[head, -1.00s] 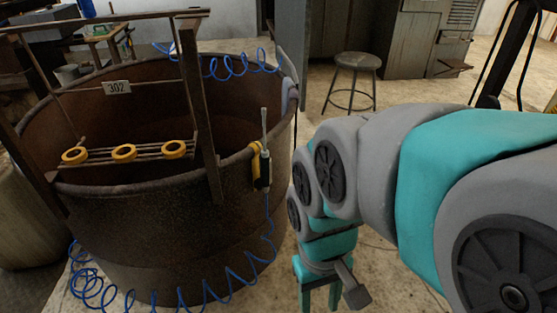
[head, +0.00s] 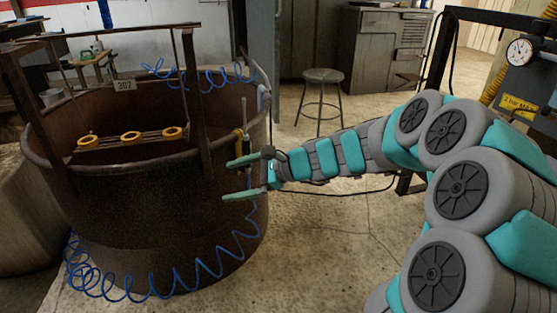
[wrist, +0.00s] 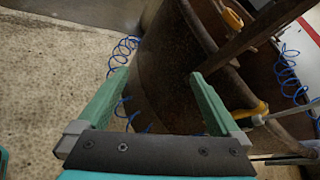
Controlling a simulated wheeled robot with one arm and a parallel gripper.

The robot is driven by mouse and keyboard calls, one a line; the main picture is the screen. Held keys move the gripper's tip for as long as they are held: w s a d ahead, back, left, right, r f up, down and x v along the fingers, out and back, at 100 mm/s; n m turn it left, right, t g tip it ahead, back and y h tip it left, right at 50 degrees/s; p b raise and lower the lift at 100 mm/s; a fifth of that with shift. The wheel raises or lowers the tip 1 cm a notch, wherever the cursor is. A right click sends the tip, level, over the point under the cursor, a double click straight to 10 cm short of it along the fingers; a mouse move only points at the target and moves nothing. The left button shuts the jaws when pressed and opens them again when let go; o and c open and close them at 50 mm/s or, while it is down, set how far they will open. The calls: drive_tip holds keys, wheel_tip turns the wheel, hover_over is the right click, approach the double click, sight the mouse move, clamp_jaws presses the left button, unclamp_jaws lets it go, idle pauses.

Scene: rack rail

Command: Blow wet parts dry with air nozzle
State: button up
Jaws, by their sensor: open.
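The air nozzle (head: 244,118) hangs upright at the drum's near right rim, beside a yellow hook (head: 238,134). Its lower body is hidden behind my gripper in the head view. My gripper (head: 228,180) is open and empty, its green fingers one above the other in front of the drum's right wall. In the wrist view, the yellow hook (wrist: 248,111) and the nozzle's metal tip (wrist: 290,114) lie right of the right finger, outside the jaws. Wetness cannot be made out.
The rusty drum (head: 150,225) has a frame with upright posts (head: 193,95) at its rim. A blue coiled hose (head: 180,280) loops around its front. A stool (head: 322,77) stands behind. A post with a gauge (head: 519,51) is at right.

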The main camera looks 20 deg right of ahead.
sight(248, 154)
drive_tip(key=w+d+f+m+t+h, duration=0.1)
drive_tip(key=w+d+f+m+t, duration=0.15)
drive_tip(key=w+d+m, duration=0.35)
drive_tip(key=w+d+f+m+t+h, duration=0.1)
drive_tip(key=w+d+m+t, duration=0.25)
drive_tip(key=w+d, duration=0.35)
drive_tip(key=shift+m, duration=0.25)
drive_tip(key=shift+f+b+x, duration=0.15)
drive_tip(key=shift+b+x, duration=0.5)
drive_tip(key=shift+x, duration=2.1)
drive_tip(key=shift+f+b+x, duration=0.15)
drive_tip(key=shift+b+x, duration=0.5)
drive_tip(key=shift+x, duration=2.1)
drive_tip(key=shift+c, duration=0.4)
drive_tip(key=c, duration=1.4)
